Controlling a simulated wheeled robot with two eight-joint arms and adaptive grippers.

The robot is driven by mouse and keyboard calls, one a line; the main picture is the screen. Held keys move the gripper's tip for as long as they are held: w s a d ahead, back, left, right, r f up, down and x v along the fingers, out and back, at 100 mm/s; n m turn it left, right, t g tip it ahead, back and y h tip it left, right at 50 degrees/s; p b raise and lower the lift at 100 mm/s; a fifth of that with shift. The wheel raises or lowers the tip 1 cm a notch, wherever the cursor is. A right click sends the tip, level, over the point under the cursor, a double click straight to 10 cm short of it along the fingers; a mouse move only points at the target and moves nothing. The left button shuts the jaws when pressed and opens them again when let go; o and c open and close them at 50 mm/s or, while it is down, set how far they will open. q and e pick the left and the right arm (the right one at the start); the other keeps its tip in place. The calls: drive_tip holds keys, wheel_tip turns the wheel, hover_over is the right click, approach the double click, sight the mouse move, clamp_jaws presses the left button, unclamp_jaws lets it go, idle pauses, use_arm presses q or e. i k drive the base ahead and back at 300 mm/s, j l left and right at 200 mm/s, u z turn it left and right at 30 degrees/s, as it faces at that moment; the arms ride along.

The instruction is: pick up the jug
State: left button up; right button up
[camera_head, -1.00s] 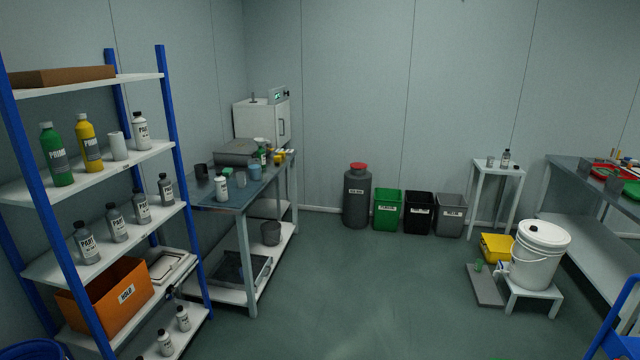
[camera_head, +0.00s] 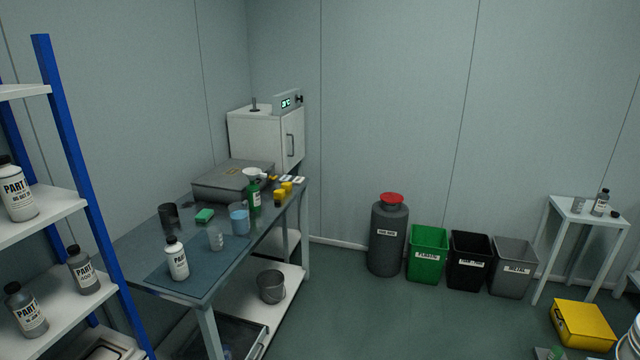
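No thing is plainly marked as the jug. The likeliest one is a clear vessel with blue contents (camera_head: 240,221), standing upright on the blue-grey workbench (camera_head: 205,281). A smaller clear cup (camera_head: 215,240) stands to its left and nearer, and a green bottle (camera_head: 254,200) stands just behind it to the right. A white labelled bottle (camera_head: 177,260) stands near the bench's front edge. Whether the vessel has a handle is too small to tell. Neither of my grippers is in view.
A blue-post shelf (camera_head: 75,170) with bottles stands at the left, close to the bench. A dark cup (camera_head: 168,216), green sponge (camera_head: 205,216) and grey case (camera_head: 232,182) share the bench. Bins (camera_head: 428,254) and a grey drum (camera_head: 388,238) line the wall.

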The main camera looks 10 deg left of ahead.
sight(239, 212)
drive_tip(key=i+u, duration=0.2)
drive_tip(key=i, duration=0.3)
drive_tip(key=i+l+u, duration=0.2)
drive_tip(key=i, duration=0.25)
drive_tip(key=i+l+u, duration=0.25)
drive_tip(key=i, duration=0.2)
drive_tip(key=i+l+u, duration=0.2)
drive_tip(key=i, duration=0.25)
